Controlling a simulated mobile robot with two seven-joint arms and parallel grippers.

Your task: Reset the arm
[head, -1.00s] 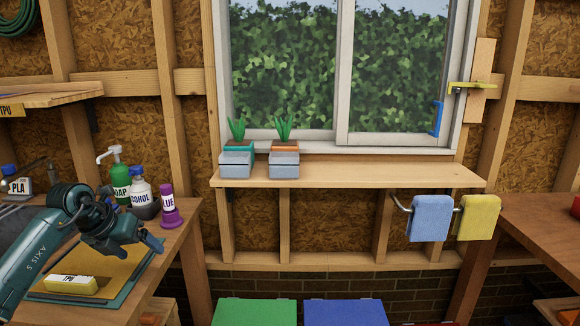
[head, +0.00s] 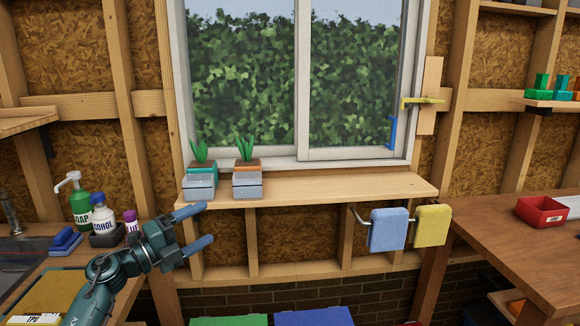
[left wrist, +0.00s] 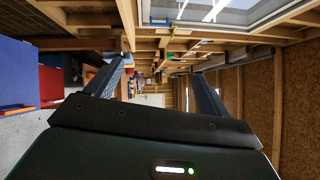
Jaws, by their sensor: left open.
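My left arm comes in from the lower left of the head view. Its gripper (head: 200,227) is open and empty, its two blue-grey fingers spread apart and pointing right, in front of the wall just below the window shelf's left end. In the left wrist view the open fingers (left wrist: 158,82) stand apart with nothing between them, and the room beyond appears tilted. My right gripper is not in view.
The window shelf (head: 330,191) holds two small planters (head: 199,182). Blue (head: 388,229) and yellow towels hang below the shelf. A red bin (head: 541,211) sits on the right bench.

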